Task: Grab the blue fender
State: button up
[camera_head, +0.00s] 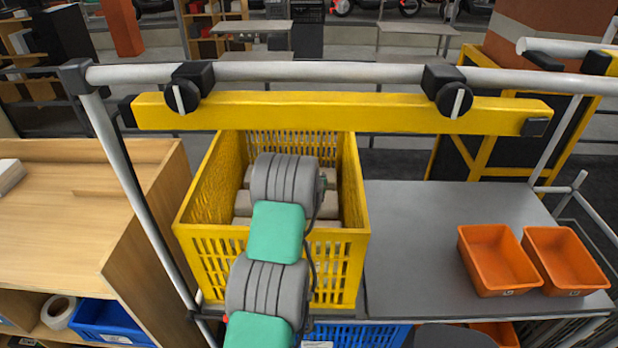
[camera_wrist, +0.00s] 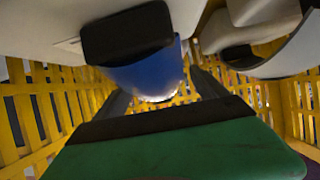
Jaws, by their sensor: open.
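The blue fender (camera_wrist: 148,74) shows in the wrist view as a curved blue surface just ahead of my gripper, below a black part and pale pieces. I cannot make out the fender's whole outline. My gripper (camera_wrist: 162,92) is open, its two dark fingers reaching forward on either side of the blue surface. Whether they touch it cannot be told. In the head view my arm reaches down into the yellow crate (camera_head: 208,225), and my gripper and the blue fender are hidden there.
Pale fenders (camera_wrist: 258,14) crowd the upper wrist view near my gripper. Slatted crate walls stand on both sides.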

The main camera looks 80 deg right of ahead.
jog(key=shift+r, duration=0.1)
grip_shut()
dwell(0.8)
